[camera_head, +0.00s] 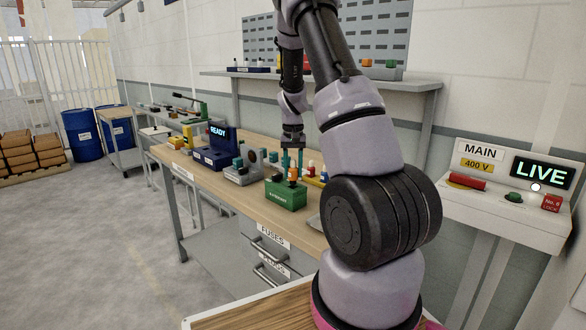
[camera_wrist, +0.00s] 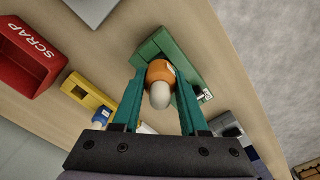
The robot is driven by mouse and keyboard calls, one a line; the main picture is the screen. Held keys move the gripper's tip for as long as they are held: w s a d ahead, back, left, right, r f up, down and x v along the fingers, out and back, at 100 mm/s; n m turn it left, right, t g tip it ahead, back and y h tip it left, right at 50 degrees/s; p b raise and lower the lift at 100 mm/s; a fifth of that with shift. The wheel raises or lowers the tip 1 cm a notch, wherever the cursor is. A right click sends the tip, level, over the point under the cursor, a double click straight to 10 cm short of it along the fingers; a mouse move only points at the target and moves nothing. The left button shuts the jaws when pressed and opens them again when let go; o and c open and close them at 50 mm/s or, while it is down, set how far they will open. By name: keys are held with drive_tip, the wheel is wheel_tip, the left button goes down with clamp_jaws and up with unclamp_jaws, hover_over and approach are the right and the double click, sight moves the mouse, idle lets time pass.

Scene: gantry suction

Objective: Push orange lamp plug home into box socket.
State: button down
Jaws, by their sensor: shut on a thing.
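The orange lamp plug (camera_wrist: 160,72) has an orange body and a pale rounded top. It stands over the green box (camera_wrist: 152,48) between the two teal fingers of my gripper (camera_wrist: 157,90), which is shut on it. In the head view the green box (camera_head: 286,195) sits on the wooden bench, with the orange plug (camera_head: 292,173) at its top and my gripper (camera_head: 292,160) above. The socket itself is hidden under the plug, so I cannot tell how deep the plug sits.
A red SCRAP bin (camera_wrist: 28,55) and a yellow holder (camera_wrist: 88,92) lie to the left in the wrist view. A blue READY unit (camera_head: 215,150) and a grey device (camera_head: 243,172) stand left of the green box. A panel (camera_head: 510,195) reading LIVE is at right.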

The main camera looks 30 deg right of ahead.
drive_tip(key=shift+f, duration=0.1)
drive_tip(key=shift+f, duration=1.3)
drive_tip(key=shift+c, duration=1.8)
unclamp_jaws()
wheel_tip(320, 180, up, 11)
drive_tip(key=shift+f, duration=0.1)
